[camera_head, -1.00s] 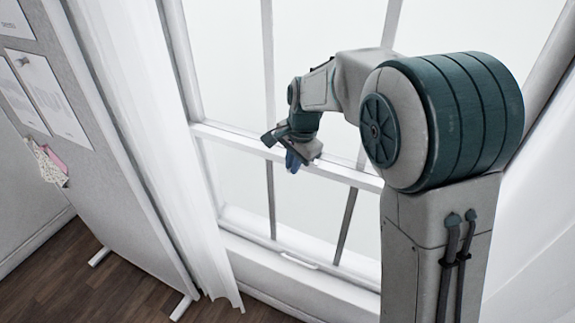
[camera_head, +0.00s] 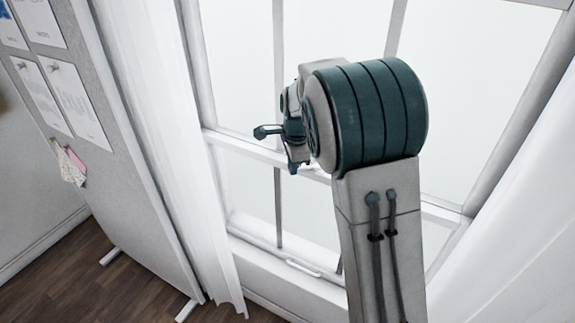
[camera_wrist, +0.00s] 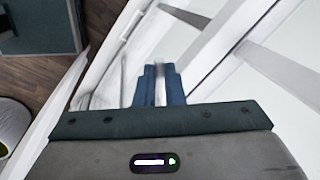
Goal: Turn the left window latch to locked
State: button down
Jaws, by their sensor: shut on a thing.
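The window (camera_head: 255,150) has a white middle rail, and my gripper (camera_head: 294,168) is at this rail, mostly hidden by my own arm. In the wrist view my gripper (camera_wrist: 158,86) shows two blue fingers closed with a narrow pale piece (camera_wrist: 160,74) between them. This piece appears to be the left window latch, but the fingers cover most of it. Its turn angle cannot be told. No other latch can be made out in the head view.
A white curtain (camera_head: 165,150) hangs left of the window, beside a grey pinboard (camera_head: 120,160). A sash handle (camera_head: 303,268) is low on the window. In the wrist view a round bin (camera_wrist: 12,122) and a teal box (camera_wrist: 42,28) stand on the floor.

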jog(key=shift+w, duration=0.1)
jog(key=c, duration=1.5)
grip_release()
jog(key=s+r, duration=0.1)
jog(key=r, duration=0.3)
jog(key=r+b, duration=0.1)
jog(key=r, duration=0.4)
jog(key=s+r, duration=0.1)
jog(key=r, duration=0.3)
jog(key=shift+s+d+r+b, duration=0.3)
jog(key=shift+s, duration=0.05)
jog(key=s+d+f+n, duration=0.2)
jog(key=s+n, duration=0.3)
jog(key=s, duration=0.4)
jog(key=s+d+f+n+t, duration=0.1)
jog(key=s+d+f+n, duration=0.1)
jog(key=s+n, duration=0.3)
jog(key=s+d+f+n, duration=0.3)
jog(key=s+n, duration=0.3)
jog(key=s, duration=0.7)
jog(key=shift+f, duration=0.7)
